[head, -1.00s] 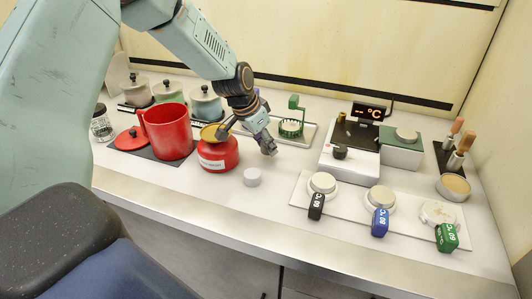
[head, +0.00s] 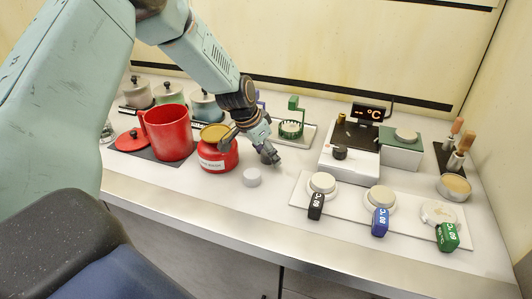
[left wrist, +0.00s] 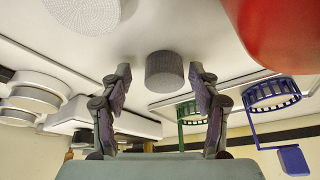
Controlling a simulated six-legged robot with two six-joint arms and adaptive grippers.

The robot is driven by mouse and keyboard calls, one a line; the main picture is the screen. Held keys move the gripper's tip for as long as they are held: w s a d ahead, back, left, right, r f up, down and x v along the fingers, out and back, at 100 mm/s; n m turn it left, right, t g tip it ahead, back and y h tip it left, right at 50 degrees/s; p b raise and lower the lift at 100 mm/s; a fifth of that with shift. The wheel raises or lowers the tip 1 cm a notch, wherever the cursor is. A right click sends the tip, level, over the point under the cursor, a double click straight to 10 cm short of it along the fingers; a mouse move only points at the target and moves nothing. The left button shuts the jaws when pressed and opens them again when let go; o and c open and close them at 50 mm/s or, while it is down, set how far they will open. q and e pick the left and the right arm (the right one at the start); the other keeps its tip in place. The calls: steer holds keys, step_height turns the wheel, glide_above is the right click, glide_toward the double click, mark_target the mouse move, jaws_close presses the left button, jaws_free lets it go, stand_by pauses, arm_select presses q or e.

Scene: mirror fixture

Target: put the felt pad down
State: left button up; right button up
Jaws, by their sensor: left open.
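A short dark grey cylinder, which looks like the felt pad (left wrist: 165,72), shows between the fingertips of my left gripper in the left wrist view. Gaps show between it and both fingers. My left gripper (left wrist: 160,85) is open. In the head view the left gripper (head: 268,156) is low over the table, right of the red canister and just behind a small white cylinder. I cannot make out the grey pad in the head view; the fingers seem to hide it. Whether it rests on the table is hard to tell. My right gripper is in neither view.
A small white cylinder (head: 251,177) stands near the front. A red canister (head: 217,157) and red mug (head: 167,132) stand left. A green-framed holder (head: 292,128) is behind. A white plate (head: 348,205) with round pieces and tags lies right.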

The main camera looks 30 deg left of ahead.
arm_select(q)
steer(key=shift+a, duration=0.15)
steer(key=shift+a+r, duration=0.1)
steer(key=shift+r, duration=0.15)
steer(key=p+v, duration=0.4)
steer(key=v, duration=0.7)
steer(key=shift+s+r, duration=0.3)
steer(key=shift+a, duration=0.1)
steer(key=shift+s, duration=0.1)
